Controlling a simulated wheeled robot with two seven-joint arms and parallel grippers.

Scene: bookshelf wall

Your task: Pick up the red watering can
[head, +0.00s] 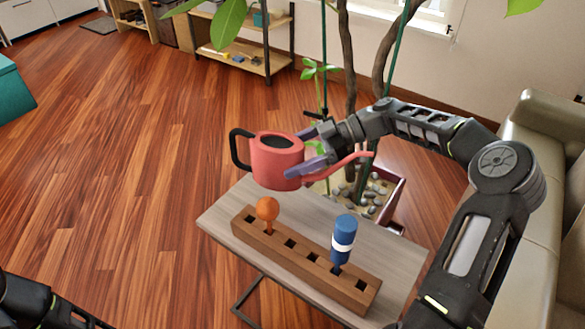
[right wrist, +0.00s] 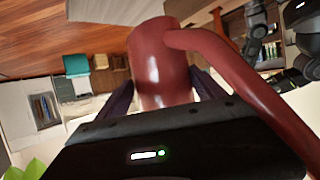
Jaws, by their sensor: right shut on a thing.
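The red watering can (head: 277,165) has a black handle on its left and a thin red spout pointing right. My right gripper (head: 308,155) is shut on the can's body, with one finger on each side. The can is held in the air above the far left part of the small table. In the right wrist view the can's body (right wrist: 160,65) stands between the two fingers (right wrist: 160,92), and its spout crosses to the lower right. My left gripper is not in view; only part of my left arm shows at the lower left.
The small grey table (head: 225,217) bears a wooden block (head: 300,262) with square holes. An orange round-headed peg (head: 267,209) and a blue peg with a white band (head: 343,238) stand in it. A potted tree (head: 388,190) stands behind the table, a sofa (head: 535,130) at the right. Floor at left is clear.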

